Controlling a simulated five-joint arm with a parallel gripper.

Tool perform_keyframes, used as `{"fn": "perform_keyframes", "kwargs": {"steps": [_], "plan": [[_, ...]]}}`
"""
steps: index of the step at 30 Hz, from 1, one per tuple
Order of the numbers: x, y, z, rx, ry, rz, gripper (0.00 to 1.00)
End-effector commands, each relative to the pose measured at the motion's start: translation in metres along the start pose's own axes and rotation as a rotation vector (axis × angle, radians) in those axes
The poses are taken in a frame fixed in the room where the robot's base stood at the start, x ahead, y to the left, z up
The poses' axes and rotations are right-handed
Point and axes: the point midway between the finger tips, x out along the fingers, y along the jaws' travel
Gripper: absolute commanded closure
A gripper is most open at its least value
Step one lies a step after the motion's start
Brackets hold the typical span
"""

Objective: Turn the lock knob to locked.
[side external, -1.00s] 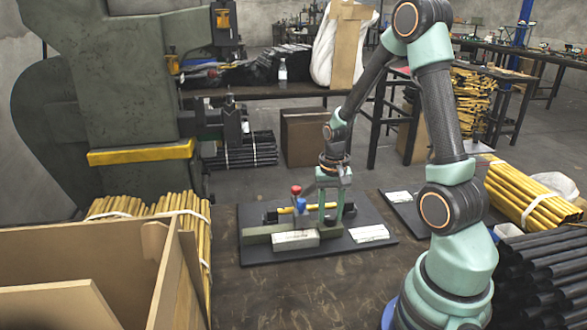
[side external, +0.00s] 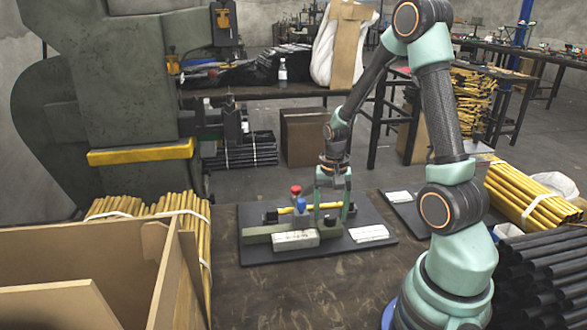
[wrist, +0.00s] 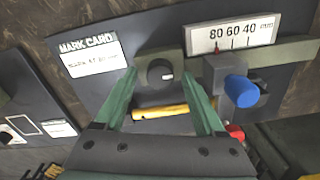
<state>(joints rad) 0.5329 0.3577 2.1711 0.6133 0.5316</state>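A black round knob (wrist: 158,73) with a small white mark on its right part sits on a grey-green block in the wrist view; it looks like the lock knob. My gripper (wrist: 160,68) is open, its green fingers on either side of the knob with gaps visible; their depth relative to it is unclear. In the side view my gripper (side external: 331,212) points down over the right part of the fixture, and the knob is not clearly visible there. A blue knob (wrist: 241,91) on a grey slider and a red knob (wrist: 235,131) are right of the fingers.
A white scale (wrist: 233,34) reading 80, 60, 40 mm lies by the slider. A mark card (wrist: 92,52) lies on the dark base plate (side external: 262,255). A yellow rod (wrist: 160,112) runs nearby. A wooden bin (side external: 165,270) stands front left; black tubes (side external: 545,265) lie right.

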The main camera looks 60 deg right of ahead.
Motion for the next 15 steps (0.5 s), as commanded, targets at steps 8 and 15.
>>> {"fn": "perform_keyframes", "kwargs": {"steps": [8, 15], "plan": [[0.000, 0.000, 0.000, -0.001, 0.001, 0.000, 0.29], [-0.020, -0.001, -0.001, -0.002, 0.005, -0.003, 0.29]]}}
